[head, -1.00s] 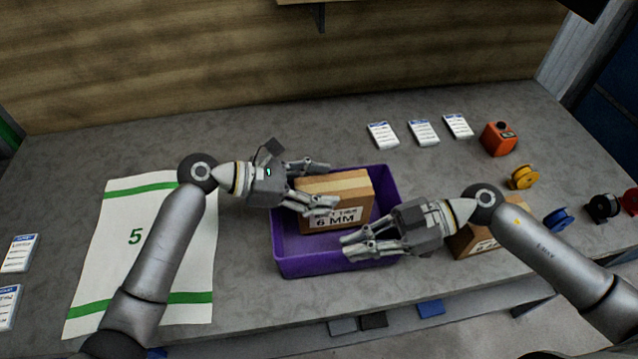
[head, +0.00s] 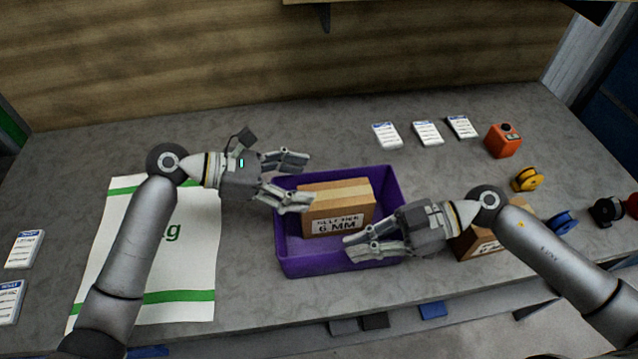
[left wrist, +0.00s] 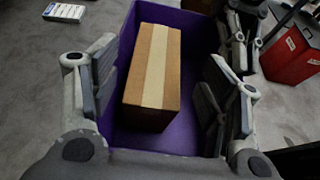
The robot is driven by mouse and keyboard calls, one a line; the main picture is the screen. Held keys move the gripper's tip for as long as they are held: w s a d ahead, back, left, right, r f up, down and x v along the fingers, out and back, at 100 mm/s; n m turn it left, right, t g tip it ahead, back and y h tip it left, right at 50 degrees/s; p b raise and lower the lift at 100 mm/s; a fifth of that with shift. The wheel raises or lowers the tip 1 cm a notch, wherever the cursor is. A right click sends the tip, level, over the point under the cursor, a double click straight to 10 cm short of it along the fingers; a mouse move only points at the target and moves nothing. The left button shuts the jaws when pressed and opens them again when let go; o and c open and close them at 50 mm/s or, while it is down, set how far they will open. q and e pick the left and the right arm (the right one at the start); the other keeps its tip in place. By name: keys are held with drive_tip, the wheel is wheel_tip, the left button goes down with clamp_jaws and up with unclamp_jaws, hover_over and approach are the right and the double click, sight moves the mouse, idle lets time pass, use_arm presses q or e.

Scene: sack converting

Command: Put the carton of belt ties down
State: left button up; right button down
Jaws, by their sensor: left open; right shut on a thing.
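The carton of belt ties (head: 337,208) is a brown box with pale tape and a "6 MM" label. It sits upright inside the purple tote (head: 300,266), and in the left wrist view the carton (left wrist: 152,78) stands on the tote's floor. My left gripper (head: 306,182) is open at the tote's left side, its fingers spread and clear of the carton. My right gripper (head: 352,248) is shut at the tote's front right wall, apparently on that wall; its fingers hide part of it.
A white sack with green bands (head: 150,275) lies left of the tote. A second carton (head: 483,243) stands at the right, partly behind my right arm.

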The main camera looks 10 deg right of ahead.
use_arm(q)
drive_tip(key=v, duration=0.6)
drive_tip(key=shift+a, duration=0.4)
drive_tip(key=shift+r, duration=0.15)
use_arm(e)
drive_tip(key=c, duration=1.6)
unclamp_jaws()
drive_tip(key=shift+o, duration=0.2)
